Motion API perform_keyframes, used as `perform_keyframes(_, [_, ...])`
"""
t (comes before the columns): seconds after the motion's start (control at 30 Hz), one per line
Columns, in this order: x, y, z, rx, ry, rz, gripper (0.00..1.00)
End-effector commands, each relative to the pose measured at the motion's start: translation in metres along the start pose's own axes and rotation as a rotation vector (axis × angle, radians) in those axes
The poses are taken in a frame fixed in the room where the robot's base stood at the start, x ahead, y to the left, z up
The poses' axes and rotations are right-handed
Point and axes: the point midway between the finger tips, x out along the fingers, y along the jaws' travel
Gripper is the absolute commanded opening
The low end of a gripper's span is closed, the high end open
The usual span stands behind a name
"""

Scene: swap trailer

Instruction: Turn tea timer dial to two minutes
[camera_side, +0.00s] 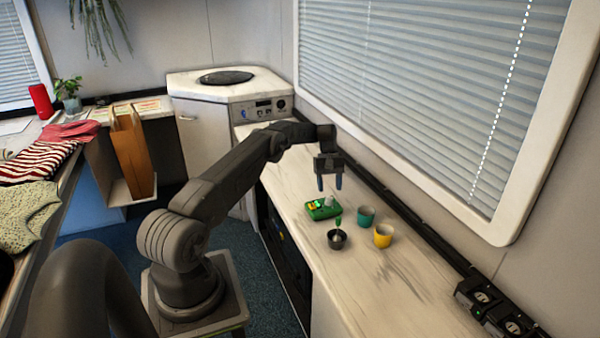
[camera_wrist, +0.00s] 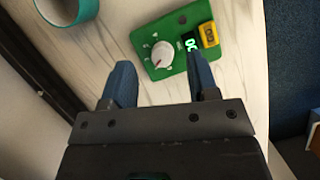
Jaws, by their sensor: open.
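The green tea timer (camera_side: 323,209) lies on the light counter below my gripper. In the wrist view, the timer (camera_wrist: 150,35) carries a white round dial (camera_wrist: 162,54) with a small red mark, a dark display with lit green characters, and a yellow part (camera_wrist: 209,35) beside it. I cannot read the display with certainty. My gripper (camera_side: 330,183) is open and empty above the counter, apart from the timer. In the wrist view its blue fingers (camera_wrist: 161,82) are spread, with the dial appearing just beyond and between them. The right finger overlaps the timer's edge in that view.
A dark rail and sockets (camera_side: 490,305) run along the wall. The counter's front right is clear.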

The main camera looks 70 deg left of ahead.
Motion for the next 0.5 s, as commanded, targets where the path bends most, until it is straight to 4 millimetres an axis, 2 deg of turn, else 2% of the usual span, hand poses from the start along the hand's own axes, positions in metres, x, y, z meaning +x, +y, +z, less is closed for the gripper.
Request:
perform_keyframes(0.03, [-0.002,-0.009,-0.001,-0.006,-0.004,-0.003,0.54])
perform_keyframes(0.17, [-0.01,-0.023,0.001,-0.005,-0.004,-0.002,0.54])
perform_keyframes(0.5, [-0.048,-0.084,0.006,-0.006,-0.002,-0.001,0.54])
